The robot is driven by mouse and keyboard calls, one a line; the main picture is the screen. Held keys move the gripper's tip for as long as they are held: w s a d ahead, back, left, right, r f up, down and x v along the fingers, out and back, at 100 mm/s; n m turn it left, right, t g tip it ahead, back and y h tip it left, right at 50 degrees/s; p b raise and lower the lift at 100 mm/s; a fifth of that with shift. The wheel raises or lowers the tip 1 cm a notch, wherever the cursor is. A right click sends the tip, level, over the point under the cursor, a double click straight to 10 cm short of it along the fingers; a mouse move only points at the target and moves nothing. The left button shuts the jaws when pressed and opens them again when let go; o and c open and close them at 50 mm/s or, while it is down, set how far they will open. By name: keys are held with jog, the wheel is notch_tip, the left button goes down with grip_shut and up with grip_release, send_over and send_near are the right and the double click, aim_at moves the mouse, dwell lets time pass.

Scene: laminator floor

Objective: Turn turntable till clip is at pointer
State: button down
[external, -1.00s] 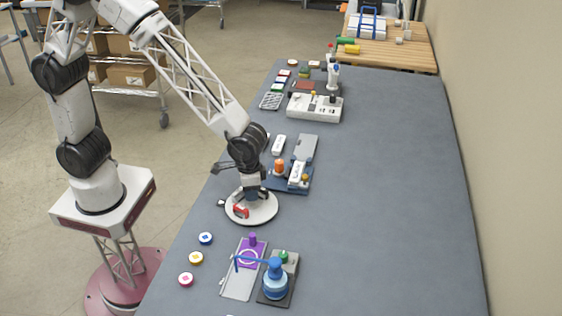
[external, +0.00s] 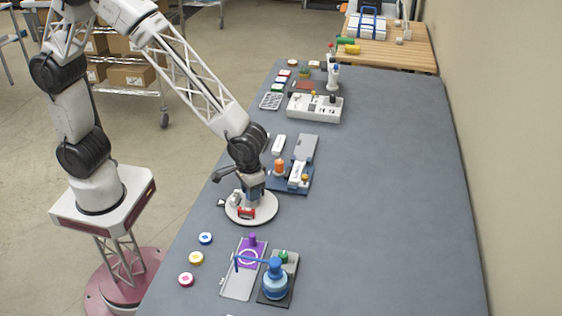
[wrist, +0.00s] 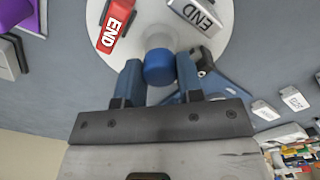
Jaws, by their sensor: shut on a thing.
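The turntable is a round white disc (external: 264,214) on the grey table, with a blue knob (wrist: 159,66) at its middle. My gripper (wrist: 160,78) is shut on the knob, one finger on each side. A red clip-like piece marked END (wrist: 115,24) lies on the disc; in the external view it is at the front (external: 246,213). A small dark piece (external: 221,203), possibly the pointer, sits at the disc's left edge, apart from the red piece.
Blue, yellow and pink round pieces (external: 196,258) lie in front left of the disc. A purple piece and a blue bottle-like object (external: 275,282) stand in front. A blue tray (external: 290,184) with an orange cylinder is close behind. The table's right side is clear.

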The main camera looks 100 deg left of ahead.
dwell(0.4)
jog(key=c, duration=0.8)
grip_release()
jog(key=shift+o, duration=0.2)
jog(key=shift+r, duration=3.95)
